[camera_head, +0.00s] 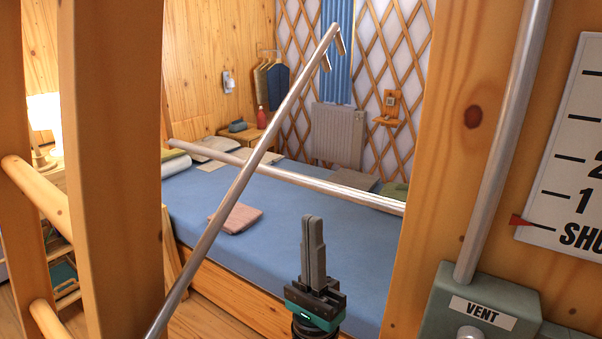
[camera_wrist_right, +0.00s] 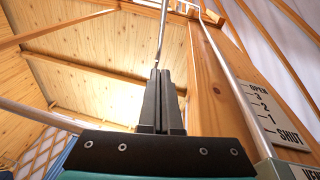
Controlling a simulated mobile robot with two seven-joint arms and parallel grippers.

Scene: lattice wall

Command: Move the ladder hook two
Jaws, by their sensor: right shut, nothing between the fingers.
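A thin pole (camera_wrist_right: 162,36) shows beyond my fingertips in the right wrist view. A wooden ladder-like frame with round rungs (camera_head: 38,192) stands at the left; no hook on it can be made out. My right gripper (camera_head: 313,220) points upward, shut and empty, right of the slanting pole and apart from it. Its closed fingers (camera_wrist_right: 160,73) fill the middle of the wrist view. My left gripper is not in view.
A metal rail (camera_head: 300,180) crosses over the blue bed (camera_head: 285,225). A wooden post (camera_head: 450,120) stands right of my gripper. Beyond it are a vertical rod (camera_head: 506,130), a VENT box (camera_head: 480,300) and a scale board (camera_head: 575,150) with a red pointer (camera_head: 518,221) near SHUT.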

